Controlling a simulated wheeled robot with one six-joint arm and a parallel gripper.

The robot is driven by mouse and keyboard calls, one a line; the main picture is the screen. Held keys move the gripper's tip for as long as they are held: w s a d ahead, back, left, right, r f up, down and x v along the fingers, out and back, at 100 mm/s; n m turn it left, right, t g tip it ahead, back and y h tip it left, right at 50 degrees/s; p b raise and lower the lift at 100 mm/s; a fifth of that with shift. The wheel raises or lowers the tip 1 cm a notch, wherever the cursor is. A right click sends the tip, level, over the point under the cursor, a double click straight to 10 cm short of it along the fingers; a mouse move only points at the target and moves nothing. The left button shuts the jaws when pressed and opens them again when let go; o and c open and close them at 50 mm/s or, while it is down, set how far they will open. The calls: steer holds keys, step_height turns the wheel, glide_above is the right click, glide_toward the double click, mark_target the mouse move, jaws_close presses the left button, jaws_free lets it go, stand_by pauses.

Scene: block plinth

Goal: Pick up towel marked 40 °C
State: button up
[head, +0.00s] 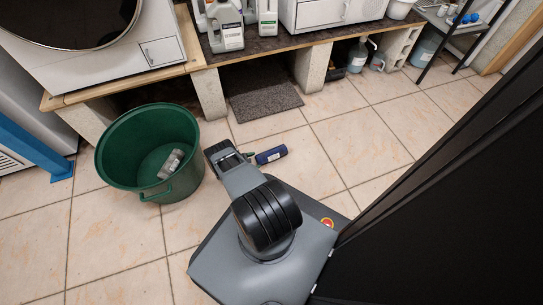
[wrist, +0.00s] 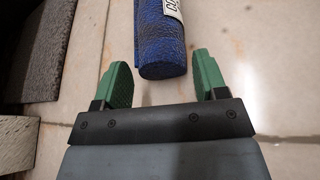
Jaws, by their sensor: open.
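A rolled dark blue towel (head: 271,155) lies on the floor tiles. It also shows in the wrist view (wrist: 161,40), with a white label at its upper right; the label is cut off by the frame and I cannot read its full text. My gripper (wrist: 162,72) is open, its two green fingers apart with nothing held between them. The near end of the blue roll lies between and just beyond the fingertips. In the head view my gripper (head: 236,157) is low over the floor, just left of the roll.
A green tub (head: 118,154) stands on the left with a greyish roll (head: 172,163) inside. A grey mat (head: 262,98) and concrete block supports (head: 208,94) lie behind, under a bench with bottles and appliances. A dark panel (head: 450,200) fills the right. Tiles right of the towel are clear.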

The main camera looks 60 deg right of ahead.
mark_target(262, 159)
steer(key=shift+b+x, duration=0.85)
steer(key=shift+x, duration=1.75)
steer(key=c, duration=0.6)
